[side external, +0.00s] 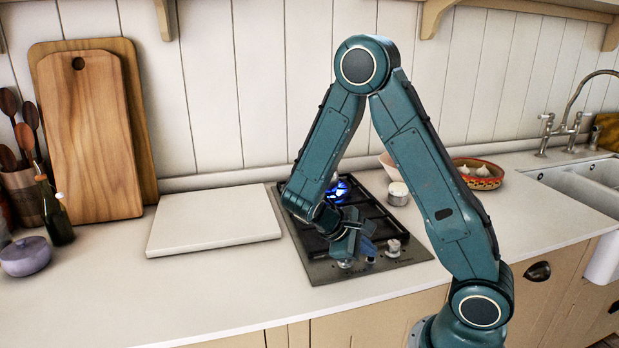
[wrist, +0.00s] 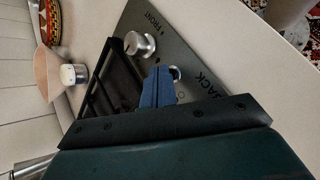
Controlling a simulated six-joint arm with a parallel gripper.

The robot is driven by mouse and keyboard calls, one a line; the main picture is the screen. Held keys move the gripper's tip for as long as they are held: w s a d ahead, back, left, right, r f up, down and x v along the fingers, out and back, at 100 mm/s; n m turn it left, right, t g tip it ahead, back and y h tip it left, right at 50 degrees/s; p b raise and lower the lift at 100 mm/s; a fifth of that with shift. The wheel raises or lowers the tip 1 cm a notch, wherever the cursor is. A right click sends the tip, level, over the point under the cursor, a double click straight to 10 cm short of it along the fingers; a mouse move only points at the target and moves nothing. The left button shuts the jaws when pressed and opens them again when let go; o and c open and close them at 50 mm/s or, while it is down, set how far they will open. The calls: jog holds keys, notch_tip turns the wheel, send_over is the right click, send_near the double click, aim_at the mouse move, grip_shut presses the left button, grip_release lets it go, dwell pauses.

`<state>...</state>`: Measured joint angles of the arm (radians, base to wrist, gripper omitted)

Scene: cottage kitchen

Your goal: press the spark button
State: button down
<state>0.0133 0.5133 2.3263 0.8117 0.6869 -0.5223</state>
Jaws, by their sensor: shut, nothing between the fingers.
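The black and grey hob (side external: 325,268) has a control panel along its front edge. A silver knob (side external: 393,247) stands at the panel's right; it also shows beside the FRONT label in the wrist view (wrist: 138,43). Another knob (side external: 345,264) is at the left. Contact cannot be told.
A blue flame-like glow (side external: 340,190) shows at the back of the hob, partly behind my arm. A small pale pot (side external: 398,194) and patterned bowl (side external: 480,174) stand right of it. A white board (side external: 215,219) lies left. The front counter (side external: 190,300) is clear.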

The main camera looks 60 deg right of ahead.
jog(key=shift+r, duration=0.5)
jog(key=shift+r, duration=2.85)
jog(key=shift+a, duration=0.1)
jog(key=s+a+r+t+y, duration=0.2)
jog(key=a+r+t, duration=0.3)
jog(key=a, duration=0.3)
jog(key=s+a+r+m+t+y, duration=0.1)
jog(key=s+a+r+t+y, duration=0.2)
jog(key=a+r+t+y, duration=0.2)
notch_tip(320, 180, up, 2)
jog(key=a+t, duration=0.1)
jog(key=a, duration=0.1)
jog(key=shift+a+r, duration=0.15)
jog(key=shift+a, duration=0.25)
